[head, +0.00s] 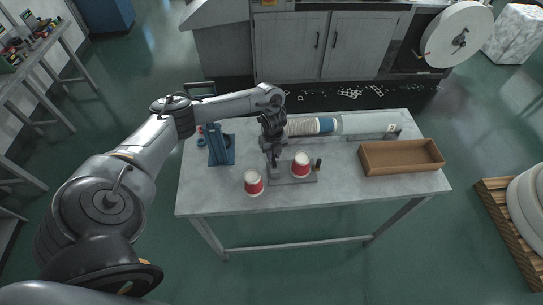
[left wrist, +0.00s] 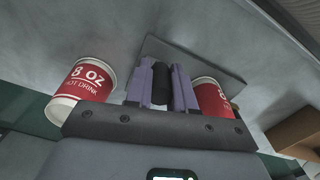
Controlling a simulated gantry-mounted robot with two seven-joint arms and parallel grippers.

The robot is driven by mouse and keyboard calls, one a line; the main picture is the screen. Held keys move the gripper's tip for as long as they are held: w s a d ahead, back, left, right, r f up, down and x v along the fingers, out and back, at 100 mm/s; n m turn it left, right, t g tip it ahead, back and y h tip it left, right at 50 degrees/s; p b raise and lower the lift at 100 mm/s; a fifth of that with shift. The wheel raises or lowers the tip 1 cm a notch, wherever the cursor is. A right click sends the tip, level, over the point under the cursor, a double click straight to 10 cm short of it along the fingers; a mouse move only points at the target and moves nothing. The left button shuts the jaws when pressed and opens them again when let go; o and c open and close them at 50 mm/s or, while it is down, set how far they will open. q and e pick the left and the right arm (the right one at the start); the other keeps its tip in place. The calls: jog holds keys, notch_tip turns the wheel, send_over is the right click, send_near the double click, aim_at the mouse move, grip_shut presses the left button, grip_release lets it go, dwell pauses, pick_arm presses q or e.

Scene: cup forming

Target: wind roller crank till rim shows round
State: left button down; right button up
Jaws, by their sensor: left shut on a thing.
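My left gripper (head: 274,158) is over the left part of a grey base plate (head: 303,180). In the left wrist view its two purple fingers (left wrist: 161,90) are shut on a black cylindrical grip (left wrist: 160,84), which looks like the crank handle. A red and white paper cup (head: 301,164) stands on the plate right of the gripper. It also shows in the left wrist view (left wrist: 212,98), partly behind a finger. Its rim shape is too small to judge. A second red cup (head: 253,182) stands on the table left of the plate. My right gripper is out of view.
A blue stand (head: 221,150) is at the table's left. A long stack of white cups with a blue band (head: 326,125) lies behind the plate. A brown tray (head: 401,157) is at the right. The front strip of the table (head: 330,200) is clear.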

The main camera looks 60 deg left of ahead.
pick_arm(q)
jog(key=shift+w+m, duration=0.1)
jog(key=shift+m, duration=0.2)
jog(key=c, duration=1)
grip_release()
jog(key=shift+d, duration=0.1)
jog(key=shift+o, duration=0.2)
jog(key=shift+r, duration=0.1)
jog(key=shift+r, duration=0.3)
notch_tip(320, 180, up, 8)
jog(key=shift+r+p, duration=0.15)
jog(key=shift+p, duration=0.85)
jog(key=shift+r+p, duration=0.35)
jog(key=shift+r, duration=0.5)
